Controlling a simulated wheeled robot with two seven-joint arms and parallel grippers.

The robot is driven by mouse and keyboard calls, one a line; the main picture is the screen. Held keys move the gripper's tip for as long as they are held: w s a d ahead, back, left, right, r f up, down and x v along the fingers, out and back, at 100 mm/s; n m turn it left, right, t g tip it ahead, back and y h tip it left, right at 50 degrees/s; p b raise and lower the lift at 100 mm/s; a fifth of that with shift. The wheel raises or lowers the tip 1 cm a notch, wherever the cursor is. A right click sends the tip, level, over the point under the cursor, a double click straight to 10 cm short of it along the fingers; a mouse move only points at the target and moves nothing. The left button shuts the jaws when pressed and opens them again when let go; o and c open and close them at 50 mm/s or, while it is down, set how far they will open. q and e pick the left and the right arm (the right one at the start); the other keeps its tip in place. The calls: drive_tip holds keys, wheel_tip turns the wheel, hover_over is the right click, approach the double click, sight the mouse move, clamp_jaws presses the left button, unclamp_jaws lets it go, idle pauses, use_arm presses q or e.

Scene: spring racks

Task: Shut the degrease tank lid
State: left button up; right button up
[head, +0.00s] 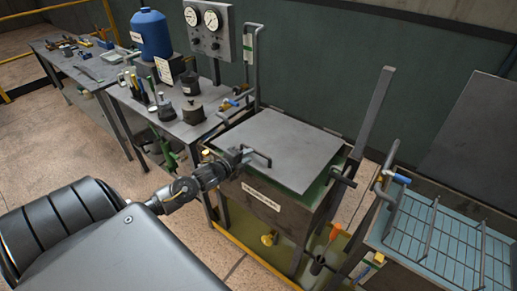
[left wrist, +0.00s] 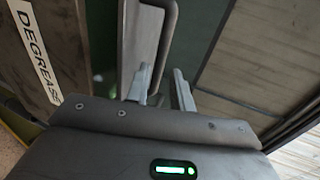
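The degrease tank (head: 277,215) is a dark box with a white label on its front. The label (left wrist: 35,50) reads DEGREASE in the left wrist view. The flat grey lid (head: 285,143) covers most of the tank top. Green shows below its front and right edges, so it looks slightly raised, though how far is unclear. A bar handle (head: 262,156) sits at the lid's front edge. My left gripper (head: 243,157) is at this handle. In the left wrist view its fingers (left wrist: 161,90) are apart, with the handle bar (left wrist: 167,50) appearing between them; contact is unclear. My right gripper is not in view.
A bench (head: 190,124) with pots, tools and a blue container (head: 151,34) stands to the left. A gauge panel (head: 210,28) is behind. A tank with a wire rack (head: 450,240) is at the right. A tall grey bar (head: 374,110) rises by the lid's right side.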

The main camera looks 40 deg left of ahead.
sight(255, 152)
use_arm(q)
drive_tip(key=p+x, duration=0.1)
drive_tip(key=x, duration=0.7)
drive_tip(key=shift+d+p, duration=0.1)
drive_tip(key=shift+p, duration=0.25)
drive_tip(key=shift+f, duration=0.1)
clamp_jaws()
